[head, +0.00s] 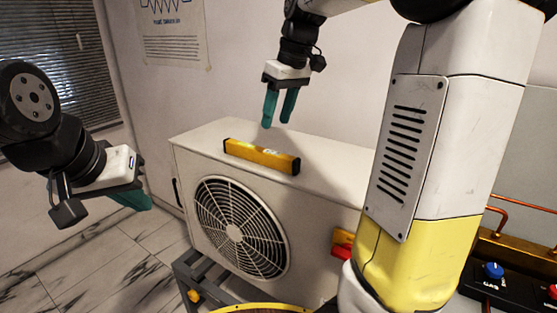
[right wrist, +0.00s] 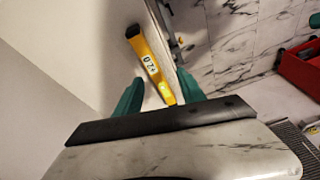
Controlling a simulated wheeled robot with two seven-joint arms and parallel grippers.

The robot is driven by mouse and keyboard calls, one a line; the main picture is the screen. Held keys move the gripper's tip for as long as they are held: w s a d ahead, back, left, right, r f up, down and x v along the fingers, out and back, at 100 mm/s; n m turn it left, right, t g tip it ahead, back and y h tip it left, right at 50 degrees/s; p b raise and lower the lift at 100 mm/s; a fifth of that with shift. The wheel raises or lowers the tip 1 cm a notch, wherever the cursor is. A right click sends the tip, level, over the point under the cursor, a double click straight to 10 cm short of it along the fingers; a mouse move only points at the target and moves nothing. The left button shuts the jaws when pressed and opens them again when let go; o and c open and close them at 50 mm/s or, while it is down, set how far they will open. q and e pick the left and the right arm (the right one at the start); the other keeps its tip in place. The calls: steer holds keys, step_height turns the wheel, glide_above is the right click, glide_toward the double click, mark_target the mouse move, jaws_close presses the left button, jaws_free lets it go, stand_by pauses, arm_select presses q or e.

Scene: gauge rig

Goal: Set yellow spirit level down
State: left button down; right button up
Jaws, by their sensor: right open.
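The yellow spirit level (head: 262,156) lies flat along the top of the white fan unit (head: 325,165). My right gripper (head: 279,108) is above the level, with its teal fingers apart and pointing down. Clear space shows between the fingertips and the level. In the right wrist view the level (right wrist: 150,65), with a small digital display, shows between the open fingers. My left gripper (head: 132,199) is at the left, away from the unit and low beside it. Its fingers are seen edge-on, so their opening is unclear.
The fan unit stands on a grey frame (head: 190,275) over a marble-tiled floor. A red and yellow part (head: 342,244) is at its right side. A panel with a blue knob (head: 493,270) and copper pipes is at far right. A red box (right wrist: 300,68) shows in the right wrist view.

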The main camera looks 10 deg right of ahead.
steer(key=s+f+m+t, duration=0.2)
steer(key=s+f+m, duration=0.1)
steer(key=s, duration=0.6)
steer(key=s+f+m+t, duration=0.2)
steer(key=s+f+m, duration=0.1)
steer(key=s, duration=0.7)
steer(key=shift+s+f, duration=0.15)
steer(key=shift+f, duration=0.25)
